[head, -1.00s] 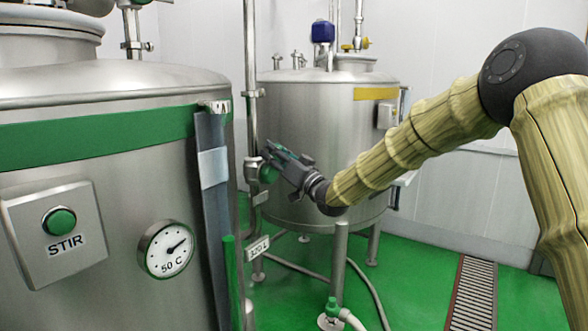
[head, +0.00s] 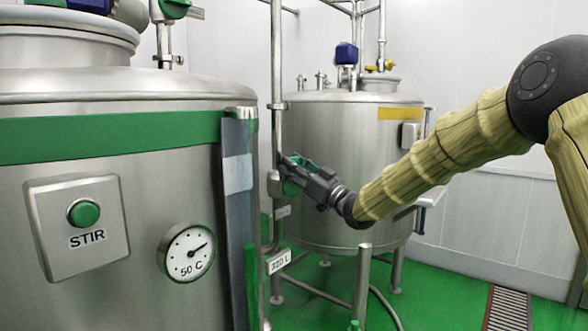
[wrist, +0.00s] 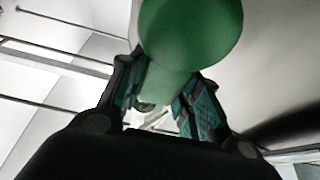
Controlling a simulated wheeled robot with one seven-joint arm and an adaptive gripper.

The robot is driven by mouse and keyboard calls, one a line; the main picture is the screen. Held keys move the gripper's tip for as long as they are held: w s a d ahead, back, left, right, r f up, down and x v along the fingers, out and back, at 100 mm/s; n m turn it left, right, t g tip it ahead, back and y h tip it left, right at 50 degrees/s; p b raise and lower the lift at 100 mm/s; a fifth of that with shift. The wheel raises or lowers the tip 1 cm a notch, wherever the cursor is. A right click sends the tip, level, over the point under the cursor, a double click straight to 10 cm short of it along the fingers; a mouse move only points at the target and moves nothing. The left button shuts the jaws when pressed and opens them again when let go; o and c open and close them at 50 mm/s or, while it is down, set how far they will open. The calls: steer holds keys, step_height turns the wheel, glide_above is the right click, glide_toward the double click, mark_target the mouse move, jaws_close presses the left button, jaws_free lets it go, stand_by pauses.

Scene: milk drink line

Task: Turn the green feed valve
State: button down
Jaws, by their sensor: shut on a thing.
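A green valve handle (head: 291,188) sits on the upright steel pipe (head: 278,140) between the two tanks. My gripper (head: 296,172) reaches it from the right and is shut on it. In the wrist view the green handle (wrist: 190,35) shows as a large rounded knob with a narrower green stem. The stem lies between the two padded fingers of my gripper (wrist: 170,105). The fingers hide part of the handle in the head view, so its exact angle is hard to tell. Another green valve (head: 175,9) is partly visible at the top left.
A large green-banded tank (head: 90,215) with a STIR button (head: 84,213) and a dial (head: 188,252) fills the left. A yellow-marked tank (head: 345,150) stands behind my gripper. A tag (head: 278,262) hangs below the pipe. A floor drain (head: 508,310) lies at lower right.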

steer(key=shift+f, duration=0.3)
steer(key=c, duration=1.2)
jaws_free()
steer(key=shift+o, duration=1)
steer(key=shift+r, duration=0.2)
steer(key=v, duration=1.2)
steer(key=shift+s+r, duration=0.1)
